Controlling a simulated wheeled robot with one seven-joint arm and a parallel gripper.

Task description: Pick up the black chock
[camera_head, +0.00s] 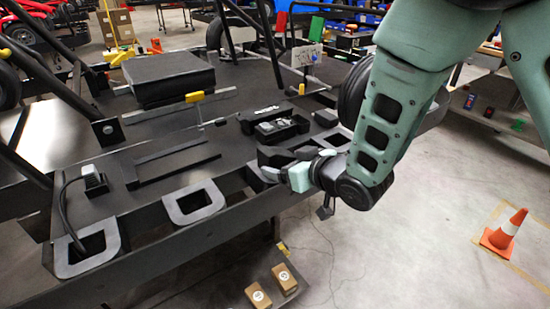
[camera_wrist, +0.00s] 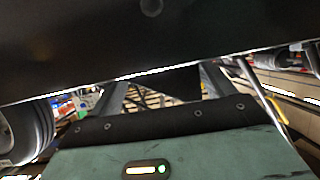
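A small black block (camera_head: 326,117), which may be the black chock, sits at the right edge of the dark deck beside the tyre. I cannot be sure of its identity. My gripper (camera_head: 263,164) is just in front of the deck's edge, lower and to the left of that block and apart from it. Its dark fingers point left and look spread, with nothing visible held. In the wrist view two grey fingers (camera_wrist: 163,88) stand apart, with a dark shape partly between them. A large black surface crosses the top of that view and hides much of what lies beyond.
A black box (camera_head: 168,80) stands further back. Grey-rimmed openings (camera_head: 194,201) line the front rail. Cardboard boxes (camera_head: 258,296) sit below. An orange cone (camera_head: 505,232) stands on open floor right.

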